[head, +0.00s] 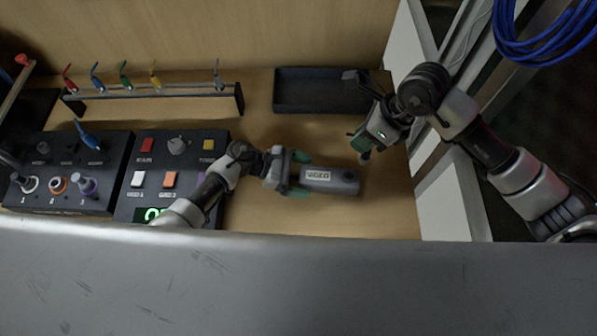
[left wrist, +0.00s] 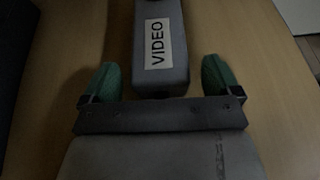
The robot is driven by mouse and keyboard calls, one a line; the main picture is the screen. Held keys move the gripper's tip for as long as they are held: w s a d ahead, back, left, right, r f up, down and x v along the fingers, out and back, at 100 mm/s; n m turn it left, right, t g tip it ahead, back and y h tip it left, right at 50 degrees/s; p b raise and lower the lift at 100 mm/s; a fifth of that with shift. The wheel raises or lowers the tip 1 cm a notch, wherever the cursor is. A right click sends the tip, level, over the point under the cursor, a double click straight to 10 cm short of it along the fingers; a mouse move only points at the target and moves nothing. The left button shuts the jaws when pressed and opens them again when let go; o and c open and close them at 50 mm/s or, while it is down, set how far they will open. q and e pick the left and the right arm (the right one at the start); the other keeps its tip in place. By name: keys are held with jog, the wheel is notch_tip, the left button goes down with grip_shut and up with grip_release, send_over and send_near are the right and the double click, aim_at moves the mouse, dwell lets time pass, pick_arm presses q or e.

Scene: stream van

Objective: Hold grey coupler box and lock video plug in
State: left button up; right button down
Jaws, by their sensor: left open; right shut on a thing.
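The grey coupler box (head: 322,187) lies on the wooden bench with its VIDEO label up and a dark round socket at its right end. In the left wrist view the box (left wrist: 160,82) has its near end between my fingers, with a gap on both sides. My left gripper (head: 299,175) is open around the box's left end. My right gripper (head: 361,147) is shut on a small grey piece, seemingly the video plug (head: 365,158), above and right of the box. The gripper hides most of the plug.
A dark empty tray (head: 312,92) lies at the back. A rack (head: 155,96) with several coloured plugs stands back left. Two control panels (head: 68,190) stand at the left. The bench's right edge borders a white frame. A blue cable coil (head: 545,35) hangs top right.

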pick_arm(q)
jog(key=c, duration=1.2)
jog(key=shift+o, duration=0.2)
pick_arm(e)
jog(key=f+n+g+h, duration=0.1)
jog(key=n, duration=0.6)
jog(key=s+f+n+g+h, duration=0.1)
jog(key=n+g, duration=0.1)
jog(key=n, duration=0.5)
jog(key=f+n+g+h, duration=0.1)
jog(key=n+h, duration=0.1)
jog(key=n, duration=0.5)
jog(key=shift+s+a+g, duration=0.3)
jog(key=shift+s+a, duration=0.1)
